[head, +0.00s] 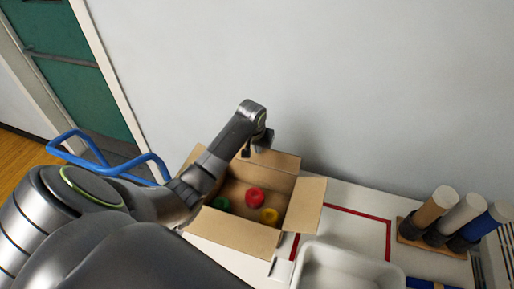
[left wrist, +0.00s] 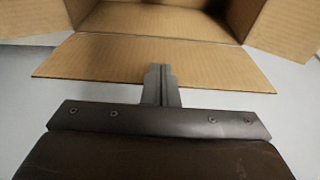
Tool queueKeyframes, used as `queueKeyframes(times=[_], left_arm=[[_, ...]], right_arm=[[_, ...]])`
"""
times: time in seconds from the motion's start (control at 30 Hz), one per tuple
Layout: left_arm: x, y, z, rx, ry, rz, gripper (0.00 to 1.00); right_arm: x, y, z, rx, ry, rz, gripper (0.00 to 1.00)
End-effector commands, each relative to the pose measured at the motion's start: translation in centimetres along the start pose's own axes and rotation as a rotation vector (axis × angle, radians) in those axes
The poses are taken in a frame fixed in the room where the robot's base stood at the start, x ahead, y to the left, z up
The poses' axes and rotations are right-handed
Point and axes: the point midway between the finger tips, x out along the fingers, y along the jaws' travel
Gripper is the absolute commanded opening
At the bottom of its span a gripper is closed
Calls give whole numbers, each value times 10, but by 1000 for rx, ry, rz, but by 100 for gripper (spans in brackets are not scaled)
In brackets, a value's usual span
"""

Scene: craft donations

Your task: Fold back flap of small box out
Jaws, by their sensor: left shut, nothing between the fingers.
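The small box (head: 236,192) is an open cardboard box on the white table, holding a red, a yellow and a green round item. Its back flap (head: 280,160) stands up at the wall side, tilted outward as far as I can tell. It also shows in the left wrist view (left wrist: 110,60) as a wide brown panel. My left gripper (head: 262,147) is at the back flap's top edge, shut and empty. In the left wrist view its fingertips (left wrist: 161,70) overlap the flap's outer edge; I cannot tell whether they touch. My right gripper is not in view.
The right flap (head: 306,203) and front flap (head: 232,231) spread outward. A white tray (head: 345,268) stands at the front right. A wooden rack (head: 437,243) with several cylinders stands further right. The grey wall (head: 330,90) rises behind the box.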

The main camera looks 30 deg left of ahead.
Motion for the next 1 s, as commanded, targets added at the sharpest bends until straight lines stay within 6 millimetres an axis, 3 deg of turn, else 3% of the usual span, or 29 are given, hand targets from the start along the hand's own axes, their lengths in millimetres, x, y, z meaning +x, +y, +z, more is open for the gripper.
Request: queueKeyframes(times=[1.0], left_arm=[[13,0,-27,0,0,0,0]], right_arm=[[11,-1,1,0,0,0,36]])
